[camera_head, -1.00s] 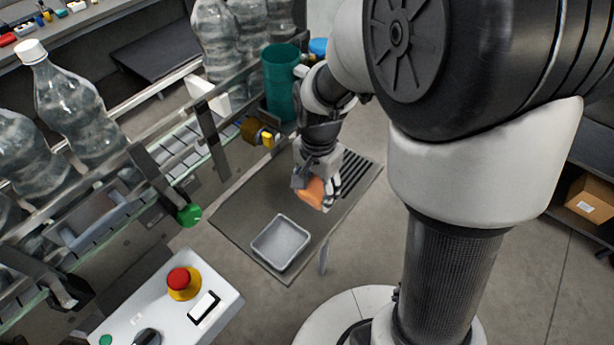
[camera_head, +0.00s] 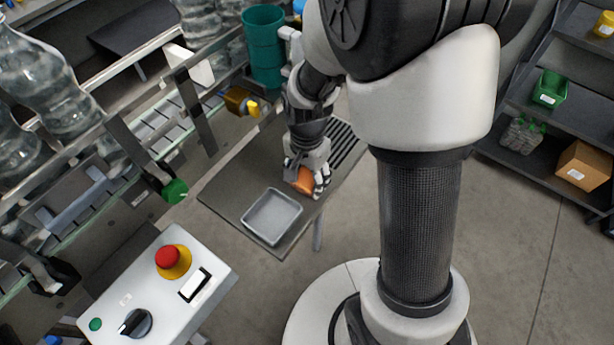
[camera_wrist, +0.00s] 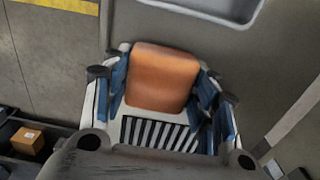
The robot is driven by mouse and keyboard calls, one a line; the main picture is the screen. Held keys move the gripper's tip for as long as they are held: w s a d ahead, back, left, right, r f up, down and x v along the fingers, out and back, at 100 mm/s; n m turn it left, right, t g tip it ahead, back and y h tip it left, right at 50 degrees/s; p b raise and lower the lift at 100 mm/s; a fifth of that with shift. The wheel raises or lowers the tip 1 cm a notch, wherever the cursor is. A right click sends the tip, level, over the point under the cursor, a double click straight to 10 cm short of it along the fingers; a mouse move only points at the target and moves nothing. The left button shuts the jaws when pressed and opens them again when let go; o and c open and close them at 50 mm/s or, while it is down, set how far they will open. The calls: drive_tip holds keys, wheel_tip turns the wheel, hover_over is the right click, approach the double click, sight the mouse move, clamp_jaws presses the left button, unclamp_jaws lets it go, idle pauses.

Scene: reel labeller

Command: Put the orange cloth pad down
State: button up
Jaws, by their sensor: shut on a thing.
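The orange cloth pad (camera_head: 303,182) is held in my gripper (camera_head: 306,184), over the small grey table beside the conveyor. In the wrist view the orange pad (camera_wrist: 162,78) sits between the blue-lined fingers of my gripper (camera_wrist: 163,88), which are shut on it. The pad's edges by the fingers are partly hidden. I cannot tell whether the pad touches the table surface.
A grey tray (camera_head: 272,217) lies on the table (camera_head: 232,188) just left of the pad. Black slots (camera_head: 343,146) mark the table's far right part. A control box (camera_head: 150,290) with a red button, the bottle conveyor and a teal cylinder (camera_head: 264,50) stand close by.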

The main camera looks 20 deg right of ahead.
drive_tip(key=o, duration=1.1)
drive_tip(key=shift+r, duration=0.1)
wheel_tip(320, 180, up, 12)
drive_tip(key=p, duration=0.4)
wheel_tip(320, 180, up, 8)
drive_tip(key=n+t, duration=0.2)
drive_tip(key=n, duration=0.2)
hover_over(307, 178)
drive_tip(key=s, duration=0.5)
drive_tip(key=s+r+n+t, duration=0.1)
drive_tip(key=s+r+n, duration=0.1)
drive_tip(key=s, duration=0.1)
drive_tip(key=s+r+n, duration=0.1)
drive_tip(key=s+n, duration=0.1)
drive_tip(key=s, duration=0.1)
drive_tip(key=s+r+n+t, duration=0.1)
drive_tip(key=s+r+n, duration=0.1)
drive_tip(key=s, duration=0.2)
drive_tip(key=shift+d+r+n+t, duration=0.1)
drive_tip(key=shift+r+n+t, duration=0.2)
drive_tip(key=shift+n, duration=0.1)
drive_tip(key=shift+w, duration=0.1)
